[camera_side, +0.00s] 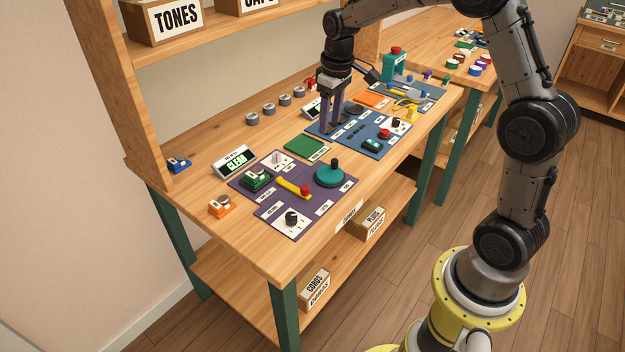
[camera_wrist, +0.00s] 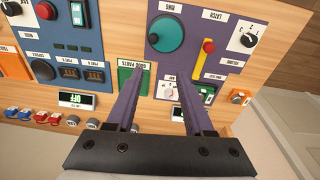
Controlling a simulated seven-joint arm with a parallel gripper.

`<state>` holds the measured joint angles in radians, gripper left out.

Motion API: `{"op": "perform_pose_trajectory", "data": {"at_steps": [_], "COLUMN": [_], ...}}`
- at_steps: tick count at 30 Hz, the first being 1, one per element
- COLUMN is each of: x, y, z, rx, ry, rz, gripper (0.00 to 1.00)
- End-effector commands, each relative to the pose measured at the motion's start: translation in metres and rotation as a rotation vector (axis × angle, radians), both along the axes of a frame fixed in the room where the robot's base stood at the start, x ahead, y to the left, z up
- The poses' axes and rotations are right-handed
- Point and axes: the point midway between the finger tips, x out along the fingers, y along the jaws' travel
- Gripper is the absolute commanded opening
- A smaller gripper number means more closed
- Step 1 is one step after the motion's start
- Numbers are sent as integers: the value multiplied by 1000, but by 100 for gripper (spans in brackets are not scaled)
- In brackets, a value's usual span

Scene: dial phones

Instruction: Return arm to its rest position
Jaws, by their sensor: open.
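My gripper (camera_side: 333,112) hangs from the bent arm over the middle of the workbench, with its fingers pointing down near the blue panel. In the wrist view my gripper (camera_wrist: 157,112) shows two purple fingers set well apart, with nothing between them. The purple panel (camera_side: 328,207) carries a teal dial (camera_side: 329,174), a yellow lever with a red knob (camera_side: 294,188), a green switch (camera_side: 257,178) and a black knob (camera_side: 291,218). The blue panel (camera_side: 367,150) is partly hidden behind the fingers. I cannot tell whether the fingertips touch it.
A green pad (camera_side: 306,147) lies between the panels. A shelf with a TONES box (camera_side: 163,20) overhangs the bench's back.

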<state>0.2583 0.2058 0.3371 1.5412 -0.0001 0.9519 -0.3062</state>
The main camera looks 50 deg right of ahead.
Motion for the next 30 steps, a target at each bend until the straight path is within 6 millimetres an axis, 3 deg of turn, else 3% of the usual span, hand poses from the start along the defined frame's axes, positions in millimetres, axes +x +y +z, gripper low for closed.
{"op": "perform_pose_trajectory", "data": {"at_steps": [1,6,9,13,17,21,25,28,30], "x": [-6,-50,-85,-136,-190,-239,-264,-271,-270], "y": [11,49,69,90,105,114,115,115,115], "z": [27,93,119,139,140,122,98,83,84], "rx": [-12,-35,-38,-34,-17,6,24,34,40], "ry": [-48,-177,-244,-324,-393,-434,-421,-386,-390], "rz": [21,73,86,93,86,60,16,-17,-37], "gripper": [52,52,52,52,52,52,52,52,52]}}
